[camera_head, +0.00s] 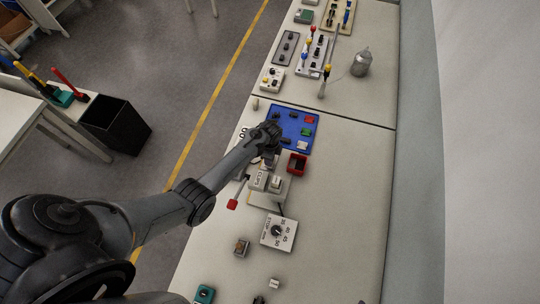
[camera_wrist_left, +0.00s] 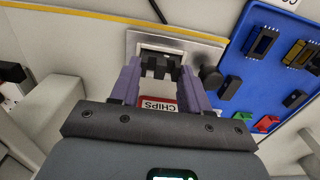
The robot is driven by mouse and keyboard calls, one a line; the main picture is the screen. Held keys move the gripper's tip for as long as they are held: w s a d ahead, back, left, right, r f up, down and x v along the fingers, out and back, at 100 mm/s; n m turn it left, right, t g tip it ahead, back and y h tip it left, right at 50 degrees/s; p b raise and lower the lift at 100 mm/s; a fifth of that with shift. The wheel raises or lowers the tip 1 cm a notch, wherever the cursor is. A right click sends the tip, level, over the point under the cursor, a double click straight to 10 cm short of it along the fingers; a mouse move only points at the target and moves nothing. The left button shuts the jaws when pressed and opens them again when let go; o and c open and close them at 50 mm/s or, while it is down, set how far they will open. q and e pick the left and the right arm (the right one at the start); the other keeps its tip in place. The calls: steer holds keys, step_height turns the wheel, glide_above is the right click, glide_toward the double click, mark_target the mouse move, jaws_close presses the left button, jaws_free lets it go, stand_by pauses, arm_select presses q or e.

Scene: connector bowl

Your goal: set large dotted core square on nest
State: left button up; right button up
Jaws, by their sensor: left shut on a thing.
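My left gripper (camera_head: 268,140) reaches over the near-left edge of the blue board. In the left wrist view its purple fingers (camera_wrist_left: 156,82) are shut on a dark, notched block (camera_wrist_left: 160,66), seemingly the large dotted core. No dots can be made out on it. A silver plate with a pale recess (camera_wrist_left: 198,48), likely the nest, lies beyond the fingertips, and the block overlaps it in the picture. I cannot tell whether they touch. A white label reading CHIPS (camera_wrist_left: 158,104) with a red edge shows between the fingers. My right gripper is not in view.
The blue board (camera_head: 290,119) holds several small parts; it also fills the right of the wrist view (camera_wrist_left: 236,69).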

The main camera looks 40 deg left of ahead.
arm_select(q)
steer(key=shift+f, duration=0.1)
stand_by(0.3)
steer(key=o, duration=1.1)
